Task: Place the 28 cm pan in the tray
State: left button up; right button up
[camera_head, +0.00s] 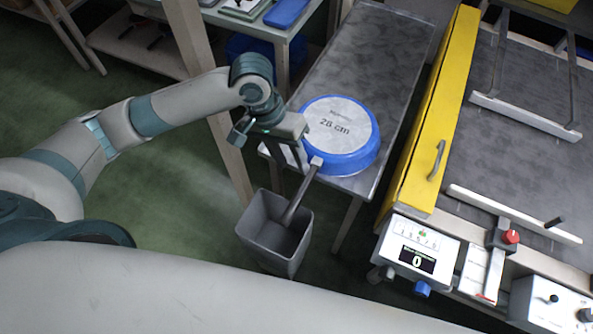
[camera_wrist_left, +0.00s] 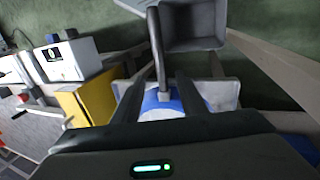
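The 28 cm pan (camera_head: 352,143) is blue with a pale base. It lies upside down at the near end of a grey metal table, its label facing up. Its grey handle (camera_head: 300,196) sticks out past the table's edge, above a grey bin. My left gripper (camera_head: 301,166) is beside the pan where the handle begins. In the left wrist view the handle (camera_wrist_left: 157,45) runs between the two spread fingers of the left gripper (camera_wrist_left: 158,84), with gaps showing on both sides. My right gripper is not in view. I cannot clearly identify the tray.
The metal table (camera_head: 375,45) is bare behind the pan. A grey bin (camera_head: 270,262) stands on the floor below the handle. To the right is a conveyor with a yellow side panel (camera_head: 430,120) and a control box (camera_head: 418,248). A shelf (camera_head: 300,22) stands at the back left.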

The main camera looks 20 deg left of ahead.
pick_arm(q)
jog(key=shift+v, duration=1.3)
jog(key=shift+s+f, duration=0.1)
jog(key=shift+s, duration=0.05)
